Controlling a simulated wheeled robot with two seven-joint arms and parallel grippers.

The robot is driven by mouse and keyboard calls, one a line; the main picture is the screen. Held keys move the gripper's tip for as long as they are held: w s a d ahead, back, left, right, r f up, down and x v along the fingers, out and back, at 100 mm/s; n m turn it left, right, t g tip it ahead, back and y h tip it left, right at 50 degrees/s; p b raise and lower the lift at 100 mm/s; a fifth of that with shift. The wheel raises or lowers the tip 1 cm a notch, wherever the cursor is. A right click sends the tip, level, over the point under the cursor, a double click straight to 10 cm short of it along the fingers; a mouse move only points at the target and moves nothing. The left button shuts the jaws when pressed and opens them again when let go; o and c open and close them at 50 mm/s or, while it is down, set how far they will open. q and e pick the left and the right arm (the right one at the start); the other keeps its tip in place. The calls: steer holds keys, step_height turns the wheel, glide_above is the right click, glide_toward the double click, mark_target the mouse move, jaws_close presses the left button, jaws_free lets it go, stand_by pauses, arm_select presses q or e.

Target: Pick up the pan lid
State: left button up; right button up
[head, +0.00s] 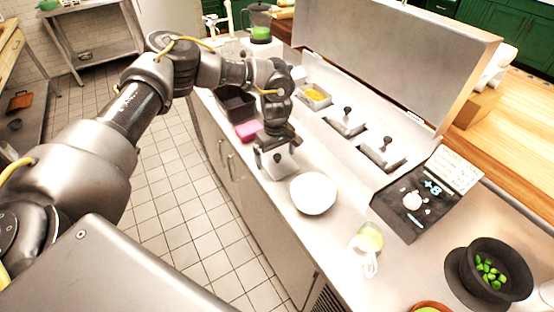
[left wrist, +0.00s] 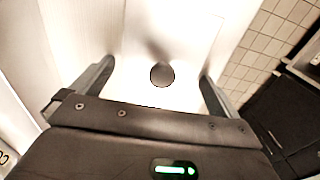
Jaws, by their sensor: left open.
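A pale steel pan lid (head: 281,168) with a dark round knob is on the counter, partly hidden by my left gripper (head: 276,158). In the left wrist view the lid (left wrist: 140,92) is a bright, washed-out rectangle, and its knob (left wrist: 162,75) lies between the two open fingers of my left gripper (left wrist: 153,82). The fingers are apart from the knob on both sides. How high they are above the lid is hard to tell. My right gripper is in neither view.
A white bowl (head: 313,194) stands close to the lid. A pink block (head: 248,131) and dark bin (head: 236,104) lie behind. Lidded inserts (head: 382,153) sit in the rail at right, beside a scale (head: 412,201). A cup (head: 369,238) stands nearer.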

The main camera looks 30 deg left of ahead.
arm_select(q)
steer(key=c, duration=0.9)
steer(key=shift+o, duration=0.2)
steer(key=shift+r, duration=0.1)
steer(key=shift+r+b, duration=0.5)
steer(key=shift+b, duration=0.15)
steer(key=shift+w+r+b, duration=0.1)
steer(key=shift+r+b, duration=0.45)
steer(key=shift+r, duration=0.15)
steer(key=s+d+r+b, duration=0.45)
steer(key=s+r, duration=0.65)
steer(key=s, duration=0.3)
steer(key=s+d+m, duration=0.2)
steer(key=d+m, duration=0.4)
steer(key=d, duration=0.3)
steer(key=s+d+r+m, duration=0.1)
steer(key=d+m, duration=0.5)
steer(key=d, duration=0.2)
steer(key=shift+s+d+p, duration=0.35)
steer(key=shift+d+p, duration=0.05)
